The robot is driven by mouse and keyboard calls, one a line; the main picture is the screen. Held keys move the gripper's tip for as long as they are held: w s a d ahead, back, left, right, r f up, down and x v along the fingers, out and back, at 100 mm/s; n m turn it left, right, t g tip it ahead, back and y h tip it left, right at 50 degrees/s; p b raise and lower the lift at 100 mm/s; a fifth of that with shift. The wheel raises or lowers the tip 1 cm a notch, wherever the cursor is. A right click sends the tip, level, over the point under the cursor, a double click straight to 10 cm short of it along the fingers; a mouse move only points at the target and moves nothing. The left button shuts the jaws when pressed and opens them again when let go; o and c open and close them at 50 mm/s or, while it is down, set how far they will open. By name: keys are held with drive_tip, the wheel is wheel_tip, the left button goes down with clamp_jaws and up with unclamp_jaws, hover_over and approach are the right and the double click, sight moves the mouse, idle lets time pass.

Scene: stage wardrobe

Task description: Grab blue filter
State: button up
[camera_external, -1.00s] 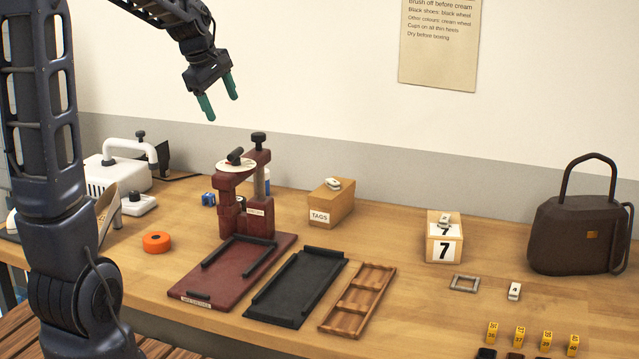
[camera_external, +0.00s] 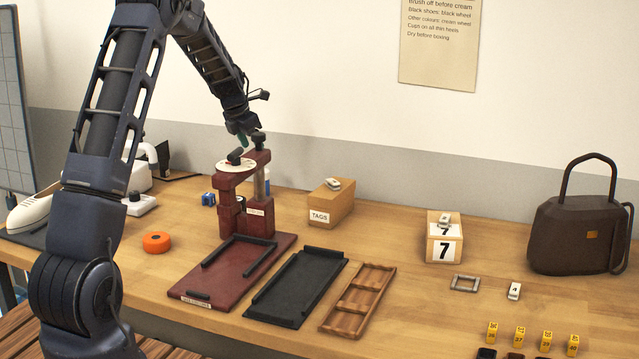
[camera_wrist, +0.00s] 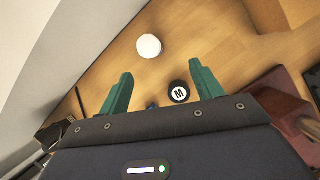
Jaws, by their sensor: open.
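A small blue block (camera_external: 208,199) with pale marks sits on the table left of the red press; I cannot tell whether it is the blue filter. A blue and white item (camera_external: 266,180) is mostly hidden behind the press column. My gripper (camera_external: 243,140) is above and behind the press, fingers pointing down and partly hidden by its top. In the wrist view my green fingers (camera_wrist: 160,85) are apart with nothing held. A round white top (camera_wrist: 149,46) lies beyond them, and a round black top marked M (camera_wrist: 179,92) shows between them, near the right finger.
The dark red press (camera_external: 228,262) stands close under my gripper; its edge shows at right in the wrist view (camera_wrist: 288,88). A TAGS box (camera_external: 325,212), black tray (camera_external: 285,300), wooden tray (camera_external: 340,318) and orange roll (camera_external: 157,242) are around it.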

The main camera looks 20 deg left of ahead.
sight(262, 180)
drive_tip(key=shift+n, duration=0.9)
drive_tip(key=x, duration=0.3)
drive_tip(key=a+x, duration=0.1)
drive_tip(key=x, duration=0.2)
drive_tip(key=w+x, duration=0.1)
drive_tip(key=x, duration=0.2)
drive_tip(key=shift+w+a+f, duration=0.1)
drive_tip(key=shift+a+f, duration=0.1)
drive_tip(key=shift+a, duration=0.05)
drive_tip(key=shift+a+x, duration=0.2)
drive_tip(key=shift+x, duration=2.35)
drive_tip(key=c, duration=1.1)
